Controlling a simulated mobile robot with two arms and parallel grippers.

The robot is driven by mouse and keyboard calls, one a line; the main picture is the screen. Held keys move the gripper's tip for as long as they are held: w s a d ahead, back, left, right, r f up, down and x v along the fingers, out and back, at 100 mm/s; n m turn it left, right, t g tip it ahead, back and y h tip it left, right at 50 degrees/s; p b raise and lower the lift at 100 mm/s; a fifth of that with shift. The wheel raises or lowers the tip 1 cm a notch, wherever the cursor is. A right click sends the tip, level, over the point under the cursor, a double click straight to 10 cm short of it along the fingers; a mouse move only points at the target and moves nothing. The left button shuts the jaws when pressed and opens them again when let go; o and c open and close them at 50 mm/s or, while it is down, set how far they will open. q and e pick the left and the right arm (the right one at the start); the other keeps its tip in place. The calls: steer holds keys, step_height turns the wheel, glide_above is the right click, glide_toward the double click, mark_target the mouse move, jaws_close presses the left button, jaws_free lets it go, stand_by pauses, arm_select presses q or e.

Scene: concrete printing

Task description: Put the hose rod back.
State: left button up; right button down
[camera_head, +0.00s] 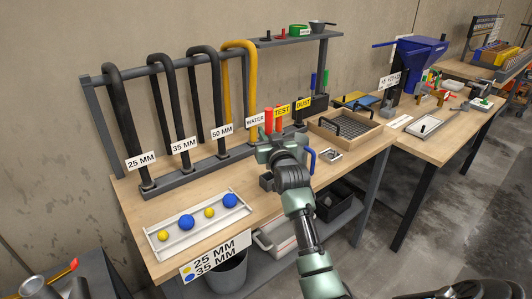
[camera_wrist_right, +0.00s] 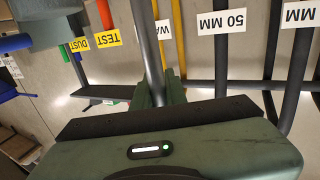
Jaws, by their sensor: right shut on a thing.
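My right gripper (camera_head: 266,150) is above the bench, in front of the WATER and TEST labels. In the right wrist view its fingers (camera_wrist_right: 158,92) are shut on a plain grey rod (camera_wrist_right: 148,45), which I take for the hose rod. The rod runs from the fingers to the top of that picture. In the head view the gripper and arm hide it. The rack (camera_head: 185,178) holds three black hooked hoses labelled 25 MM (camera_head: 124,115), 35 MM (camera_head: 174,100) and 50 MM (camera_head: 216,100), and a yellow one (camera_head: 250,80). My left gripper is not in view.
A white tray (camera_head: 160,242) with yellow and blue balls lies at the bench's front left. Red cylinders (camera_head: 268,120) stand just behind my gripper. A wooden tray (camera_head: 365,139) sits to the right. Bare bench top (camera_head: 235,181) shows between rack and white tray.

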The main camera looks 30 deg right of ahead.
step_height(320, 180, down, 6)
steer(key=shift+f, duration=0.25)
steer(key=shift+f, duration=0.15)
steer(key=c, duration=1.4)
jaws_free()
steer(key=shift+c, duration=0.2)
steer(key=v, duration=1.2)
